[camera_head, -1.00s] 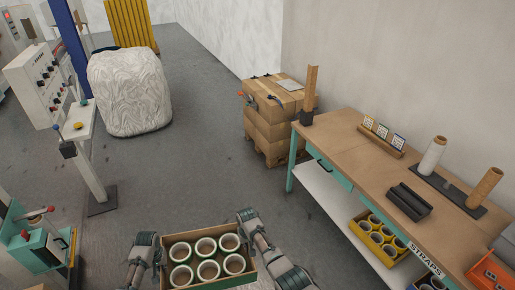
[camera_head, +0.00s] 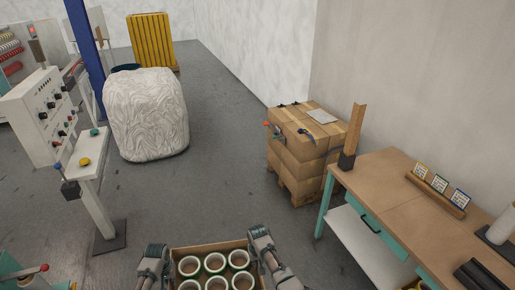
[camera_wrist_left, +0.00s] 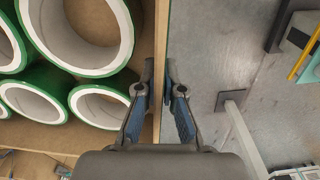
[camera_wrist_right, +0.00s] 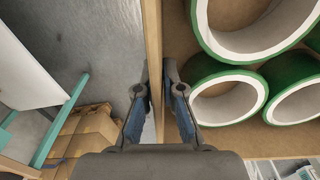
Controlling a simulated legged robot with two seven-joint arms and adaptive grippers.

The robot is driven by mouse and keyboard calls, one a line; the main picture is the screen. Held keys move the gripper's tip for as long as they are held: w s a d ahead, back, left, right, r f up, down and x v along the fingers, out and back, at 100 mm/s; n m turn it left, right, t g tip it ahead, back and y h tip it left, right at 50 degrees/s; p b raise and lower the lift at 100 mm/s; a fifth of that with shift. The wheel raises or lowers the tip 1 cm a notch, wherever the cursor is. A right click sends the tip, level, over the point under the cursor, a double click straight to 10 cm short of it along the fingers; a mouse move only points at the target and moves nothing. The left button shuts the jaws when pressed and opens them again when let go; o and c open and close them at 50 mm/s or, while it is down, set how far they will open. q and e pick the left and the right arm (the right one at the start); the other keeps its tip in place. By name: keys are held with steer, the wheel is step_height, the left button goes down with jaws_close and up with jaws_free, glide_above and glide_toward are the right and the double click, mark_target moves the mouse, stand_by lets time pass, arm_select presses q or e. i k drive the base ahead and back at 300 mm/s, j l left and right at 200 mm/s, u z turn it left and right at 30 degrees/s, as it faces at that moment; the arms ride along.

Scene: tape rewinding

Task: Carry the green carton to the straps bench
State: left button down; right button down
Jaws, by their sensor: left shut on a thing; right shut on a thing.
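The green carton (camera_head: 207,248) is an open box full of upright tape rolls with green outsides, seen at the bottom of the head view. My left gripper (camera_wrist_left: 158,78) is shut on one side wall of the carton (camera_wrist_left: 161,45). My right gripper (camera_wrist_right: 160,78) is shut on the opposite wall (camera_wrist_right: 152,35). Both hands also show in the head view, the left (camera_head: 154,266) and the right (camera_head: 263,258), with fingertips partly hidden. The carton is held above the floor. The straps bench (camera_head: 388,185), wood-topped with teal legs, stands at the right; its sign is out of view.
Stacked cardboard boxes (camera_head: 303,150) on a pallet stand against the wall by the bench. A white wrapped bale (camera_head: 148,115) and a control post (camera_head: 98,195) stand at the left. Cards in a holder (camera_head: 437,190) are on the bench. Grey floor (camera_head: 225,150) lies clear ahead.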

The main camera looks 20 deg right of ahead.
mark_target(410, 210)
steer(key=i, duration=1.1)
steer(key=i+z, duration=0.3)
steer(key=i+j+z, duration=0.1)
steer(key=i+z, duration=0.2)
steer(key=z, duration=1.2)
steer(key=k+l, duration=0.05)
